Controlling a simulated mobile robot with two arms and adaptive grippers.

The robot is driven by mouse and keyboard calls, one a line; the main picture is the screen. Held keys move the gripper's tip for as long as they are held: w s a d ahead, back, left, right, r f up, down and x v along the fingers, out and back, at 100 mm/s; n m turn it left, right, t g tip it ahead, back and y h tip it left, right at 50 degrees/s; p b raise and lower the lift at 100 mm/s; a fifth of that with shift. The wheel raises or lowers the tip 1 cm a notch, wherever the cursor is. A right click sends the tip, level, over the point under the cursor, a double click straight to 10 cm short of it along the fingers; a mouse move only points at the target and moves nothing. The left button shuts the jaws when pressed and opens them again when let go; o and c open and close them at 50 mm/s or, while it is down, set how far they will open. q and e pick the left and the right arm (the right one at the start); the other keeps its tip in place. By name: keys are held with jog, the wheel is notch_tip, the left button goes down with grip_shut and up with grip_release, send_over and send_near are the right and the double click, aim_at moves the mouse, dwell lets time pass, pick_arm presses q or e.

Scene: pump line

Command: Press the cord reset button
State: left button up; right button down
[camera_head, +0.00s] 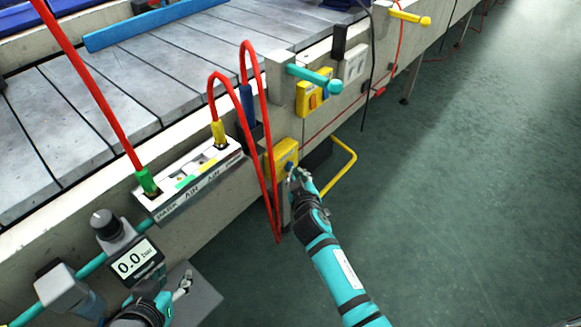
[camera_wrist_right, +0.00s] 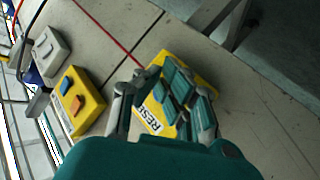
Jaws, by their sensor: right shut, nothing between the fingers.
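The yellow reset box (camera_head: 283,153) is fixed to the side of the conveyor frame, below the red cord. In the right wrist view the yellow reset box (camera_wrist_right: 150,118) carries a label reading "RESE", with the rest covered. My right gripper (camera_head: 293,174) is at the front of this box, and it is shut and empty. In the right wrist view its fingers (camera_wrist_right: 158,80) lie across the box and hide most of its face, including the button. Whether they touch it I cannot tell. My left gripper (camera_head: 182,288) is at the lower left, and its fingers are too unclear to judge.
A second yellow box (camera_head: 313,92) with orange and blue buttons sits further along the frame. Red hoses (camera_head: 262,130) loop down beside the reset box. A yellow bar (camera_head: 343,170) juts out just right of it. A gauge reading 0.0 bar (camera_head: 134,263) stands near my left gripper.

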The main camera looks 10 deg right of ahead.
pick_arm(q)
jog(key=shift+w+d+r+t, duration=0.25)
jog(key=shift+w+r+t, duration=0.1)
jog(key=shift+w, duration=0.1)
pick_arm(e)
jog(key=shift+w+a, duration=0.2)
dwell(0.6)
pick_arm(q)
jog(key=shift+s, duration=0.1)
pick_arm(e)
jog(key=shift+s, duration=0.1)
pick_arm(q)
jog(key=shift+s+a+f+g+y+p, duration=0.1)
jog(key=shift+s+a+f+g, duration=0.15)
jog(key=shift+s+f+g, duration=0.3)
jog(key=shift+s+a+f+g+y+p, duration=0.1)
jog(key=shift+s+a+f+g+p, duration=0.15)
jog(key=shift+s, duration=0.35)
jog(key=shift+s+a+f+g+y, duration=0.1)
jog(key=shift+s+a+f+g, duration=0.1)
jog(key=shift+s+f+g, duration=0.35)
pick_arm(e)
jog(key=shift+s+d, duration=0.55)
jog(key=shift+s, duration=0.05)
